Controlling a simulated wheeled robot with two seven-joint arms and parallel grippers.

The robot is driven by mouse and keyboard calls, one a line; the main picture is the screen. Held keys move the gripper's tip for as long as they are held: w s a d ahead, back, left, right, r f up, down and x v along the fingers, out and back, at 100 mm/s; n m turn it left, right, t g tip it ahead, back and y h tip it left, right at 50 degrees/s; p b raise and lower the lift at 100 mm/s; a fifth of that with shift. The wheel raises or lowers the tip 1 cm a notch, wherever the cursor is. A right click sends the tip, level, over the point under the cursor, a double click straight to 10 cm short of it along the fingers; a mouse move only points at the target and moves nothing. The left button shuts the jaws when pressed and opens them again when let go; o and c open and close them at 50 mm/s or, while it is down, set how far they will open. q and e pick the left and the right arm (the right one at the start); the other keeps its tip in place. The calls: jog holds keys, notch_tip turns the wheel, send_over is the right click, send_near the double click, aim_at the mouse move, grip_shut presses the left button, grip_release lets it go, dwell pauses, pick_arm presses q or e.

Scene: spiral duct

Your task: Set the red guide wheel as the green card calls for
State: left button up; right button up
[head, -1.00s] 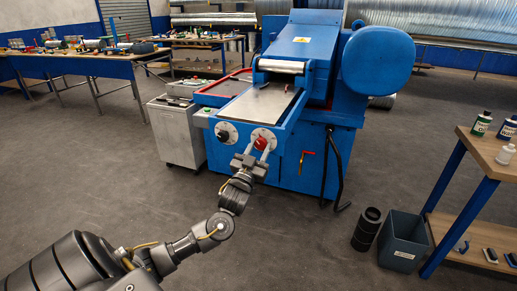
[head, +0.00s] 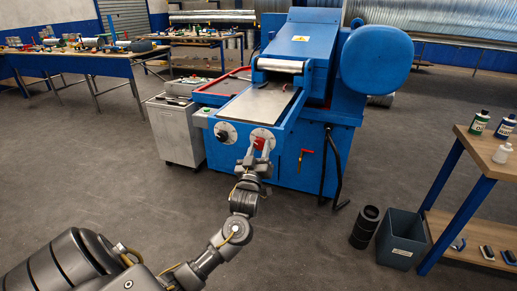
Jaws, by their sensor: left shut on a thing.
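The red guide wheel (head: 260,143) sits on a pale round dial plate (head: 262,135) on the front of the blue machine (head: 290,115). My left gripper (head: 258,148) is at the wheel, its fingers on either side of it and shut on it. The fingers cover part of the wheel and the dial, and its marks are too small to read. A second dial with a dark knob (head: 225,133) is to the left. I cannot make out a green card. My right gripper is not in view.
A grey cabinet (head: 177,130) stands left of the machine. A red-handled lever (head: 304,153) and a black bent handle (head: 335,175) are on the machine's front. A dark cylinder (head: 365,227), a grey bin (head: 401,238) and a wooden-topped bench (head: 490,147) stand at right. The floor between is clear.

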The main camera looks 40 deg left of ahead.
pick_arm(q)
jog(key=o, duration=1)
jog(key=shift+b+v, duration=1.05)
jog(key=shift+v, duration=4.4)
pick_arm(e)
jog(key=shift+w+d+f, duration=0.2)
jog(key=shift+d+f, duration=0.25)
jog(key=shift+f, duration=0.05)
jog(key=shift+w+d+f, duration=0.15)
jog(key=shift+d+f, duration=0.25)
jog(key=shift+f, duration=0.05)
pick_arm(q)
jog(key=shift+w, duration=0.1)
